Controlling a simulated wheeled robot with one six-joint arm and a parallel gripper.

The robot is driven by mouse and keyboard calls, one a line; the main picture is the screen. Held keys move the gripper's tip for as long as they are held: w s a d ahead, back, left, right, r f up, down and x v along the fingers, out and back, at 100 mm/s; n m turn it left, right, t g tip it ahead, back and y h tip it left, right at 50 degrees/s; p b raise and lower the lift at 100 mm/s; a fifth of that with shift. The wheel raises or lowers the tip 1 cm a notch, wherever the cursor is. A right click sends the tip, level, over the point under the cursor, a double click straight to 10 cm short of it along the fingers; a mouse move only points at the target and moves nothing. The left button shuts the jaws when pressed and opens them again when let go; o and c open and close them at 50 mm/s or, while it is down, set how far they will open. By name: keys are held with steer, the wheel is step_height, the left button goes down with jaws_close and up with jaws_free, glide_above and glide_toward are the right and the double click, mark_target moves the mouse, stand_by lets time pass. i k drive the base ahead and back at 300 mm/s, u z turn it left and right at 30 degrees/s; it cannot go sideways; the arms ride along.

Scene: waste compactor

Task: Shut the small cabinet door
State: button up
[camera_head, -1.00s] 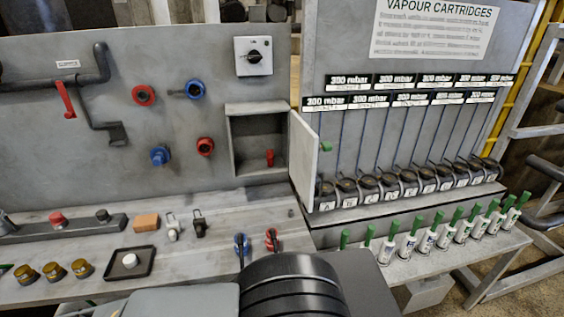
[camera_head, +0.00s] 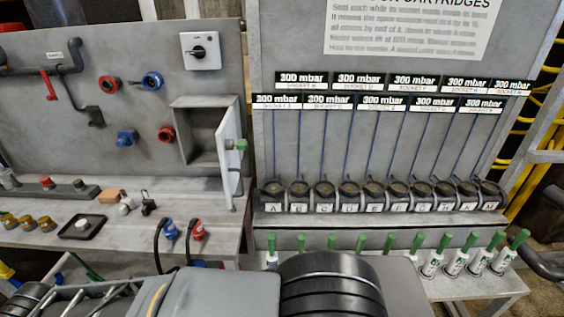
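The small cabinet (camera_head: 178,124) is a grey open box on the wall panel, left of the cartridge board. Its white door (camera_head: 229,158) is hinged on the right side and stands wide open, jutting out toward me. A green knob (camera_head: 240,144) sits on the door's right-hand face. The part of the cabinet's interior behind the door is hidden. My own dark arm parts fill the bottom middle of the view. My gripper's fingers do not show.
Red and blue plugs (camera_head: 170,230) with cables stand on the bench (camera_head: 130,227) below the door. Green-topped cartridges (camera_head: 432,257) line the shelf at the right. A row of black sockets (camera_head: 380,192) sits under the vapour board. Yellow pipes (camera_head: 528,150) run at the far right.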

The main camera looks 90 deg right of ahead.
mark_target(226, 136)
steer(key=k, duration=0.7)
steer(key=z, duration=1.9)
steer(key=i, duration=0.5)
steer(key=u, duration=0.05)
steer(key=k, duration=1.1)
steer(key=u, duration=0.9)
steer(key=i, duration=0.7)
steer(key=z, duration=0.35)
